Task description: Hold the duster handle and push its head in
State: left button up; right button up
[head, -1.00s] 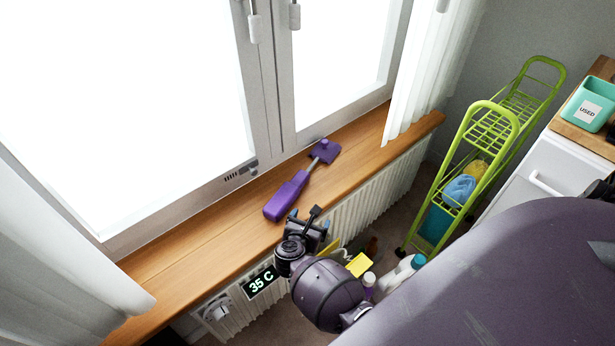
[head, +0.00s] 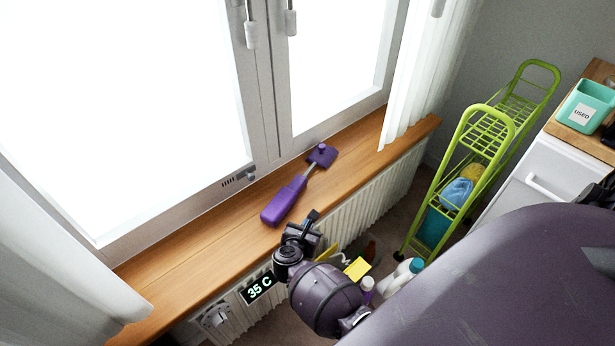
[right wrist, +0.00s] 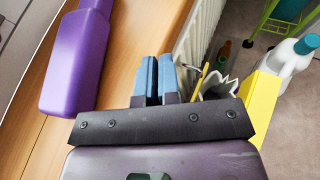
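The purple duster lies on the wooden windowsill. Its thick handle (head: 284,201) points toward the near edge, a thin grey shaft (head: 310,170) runs from it, and the flat purple head (head: 323,155) with a small knob is at the window side. My right gripper (head: 312,217) is at the sill's front edge, beside the handle's near end and apart from it. In the right wrist view the handle (right wrist: 77,55) is left of my blue-padded fingers (right wrist: 158,75), which are together with nothing between them. My left gripper is not in view.
The wooden sill (head: 170,265) is clear on both sides of the duster. The window frame (head: 262,100) rises behind it. Below are a radiator (head: 385,190) and several bottles (head: 405,272). A green rack (head: 480,135) and a teal box (head: 585,108) stand at right.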

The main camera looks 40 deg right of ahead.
jog(key=o, duration=1.4)
jog(key=shift+a+r, duration=0.1)
jog(key=shift+r, duration=0.1)
jog(key=shift+o, duration=0.7)
jog(key=shift+w+f, duration=0.2)
jog(key=shift+s, duration=0.1)
jog(key=shift+a, duration=0.1)
